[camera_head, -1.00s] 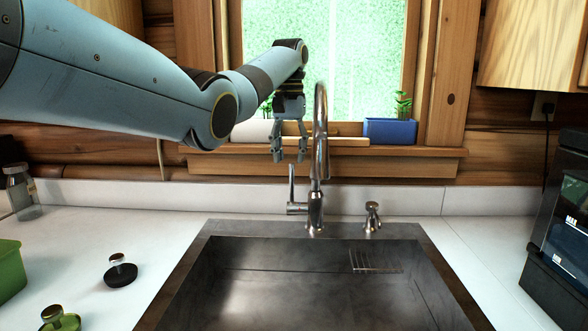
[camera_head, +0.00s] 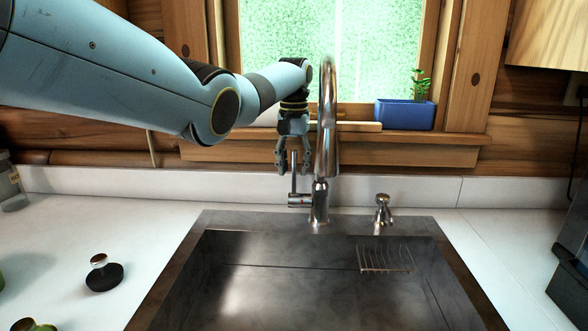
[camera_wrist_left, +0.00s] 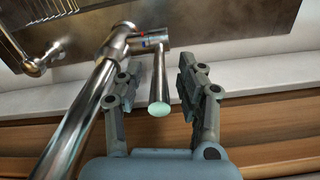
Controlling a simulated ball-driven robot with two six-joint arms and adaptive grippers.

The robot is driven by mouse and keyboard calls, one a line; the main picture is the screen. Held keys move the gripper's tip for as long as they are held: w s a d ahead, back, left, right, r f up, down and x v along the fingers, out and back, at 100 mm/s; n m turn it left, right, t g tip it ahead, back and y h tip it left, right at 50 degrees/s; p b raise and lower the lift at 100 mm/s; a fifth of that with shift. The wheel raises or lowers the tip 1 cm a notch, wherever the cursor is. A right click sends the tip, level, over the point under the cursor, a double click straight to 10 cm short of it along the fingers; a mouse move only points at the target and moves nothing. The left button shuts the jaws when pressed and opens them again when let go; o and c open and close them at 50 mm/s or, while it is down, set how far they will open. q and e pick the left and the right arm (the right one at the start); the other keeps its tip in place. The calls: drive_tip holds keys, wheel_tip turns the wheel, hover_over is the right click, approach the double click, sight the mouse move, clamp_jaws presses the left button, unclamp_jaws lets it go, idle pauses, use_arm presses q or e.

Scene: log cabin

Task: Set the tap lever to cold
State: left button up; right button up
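The chrome tap (camera_head: 327,130) stands behind the sink with its tall curved spout. Its lever (camera_head: 294,174) points upright on the left side of the tap body. In the left wrist view the lever (camera_wrist_left: 159,84) lies between the two fingers, with small red and blue marks on its hub (camera_wrist_left: 150,38). My left gripper (camera_head: 293,172) points down over the lever from above. Its fingers are open on either side of the lever, with gaps visible in the left wrist view (camera_wrist_left: 158,92). My right gripper is not in view.
The dark sink basin (camera_head: 310,285) lies in front of the tap. A soap dispenser (camera_head: 383,209) stands right of it. A blue planter (camera_head: 404,114) sits on the window sill. A black-based knobbed object (camera_head: 104,277) stands on the left white counter.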

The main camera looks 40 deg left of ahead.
use_arm(q)
drive_tip(key=shift+f, duration=0.7)
clamp_jaws()
